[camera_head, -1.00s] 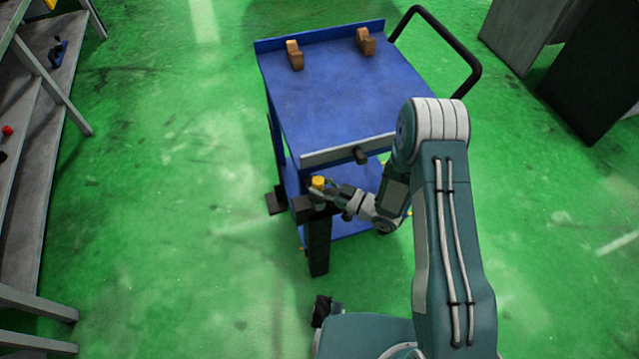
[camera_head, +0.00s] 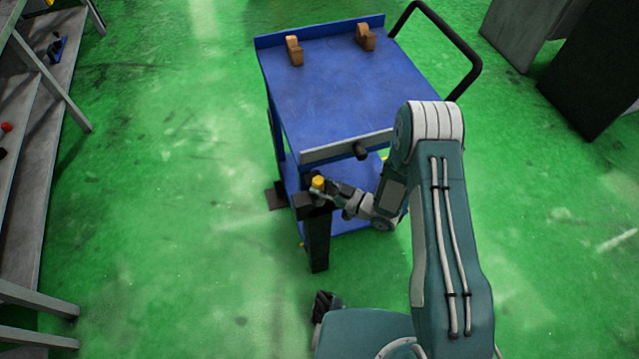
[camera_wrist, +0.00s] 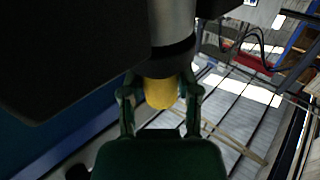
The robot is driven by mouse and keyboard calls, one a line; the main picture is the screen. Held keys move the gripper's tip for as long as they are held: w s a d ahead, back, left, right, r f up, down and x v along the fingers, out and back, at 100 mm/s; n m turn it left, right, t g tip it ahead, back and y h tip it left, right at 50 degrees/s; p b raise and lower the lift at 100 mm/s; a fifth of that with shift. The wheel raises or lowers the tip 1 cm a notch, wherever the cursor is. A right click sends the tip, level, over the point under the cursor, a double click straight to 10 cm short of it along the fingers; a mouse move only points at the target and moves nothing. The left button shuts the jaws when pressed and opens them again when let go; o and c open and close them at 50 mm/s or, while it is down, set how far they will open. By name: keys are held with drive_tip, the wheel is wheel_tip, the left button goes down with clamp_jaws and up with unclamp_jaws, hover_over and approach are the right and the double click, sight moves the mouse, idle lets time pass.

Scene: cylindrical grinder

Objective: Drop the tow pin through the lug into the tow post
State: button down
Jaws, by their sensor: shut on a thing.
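The tow pin shows its yellow head (camera_head: 318,182) above the dark tow post (camera_head: 317,240), at the near left corner of the blue cart. My gripper (camera_head: 322,188) comes in from the right and is shut on the pin. In the wrist view the yellow head (camera_wrist: 161,92) lies between the two fingers, beside a black collar and a grey cylindrical part (camera_wrist: 171,25). A dark block (camera_wrist: 80,50) fills the upper left there. The lug cannot be told clearly from the dark parts at the post top. I cannot tell how deep the pin sits.
The blue cart (camera_head: 335,95) has two brown blocks (camera_head: 294,50) (camera_head: 366,38) on top and a black handle (camera_head: 470,70) at right. A grey shelf rack (camera_head: 25,110) stands at left and dark cabinets (camera_head: 590,80) at right. Green floor is clear left of the cart.

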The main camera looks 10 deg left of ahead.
drive_tip(key=shift+f, duration=0.1)
drive_tip(key=shift+c, duration=1.2)
unclamp_jaws()
drive_tip(key=v, duration=1.2)
drive_tip(key=shift+f, duration=0.1)
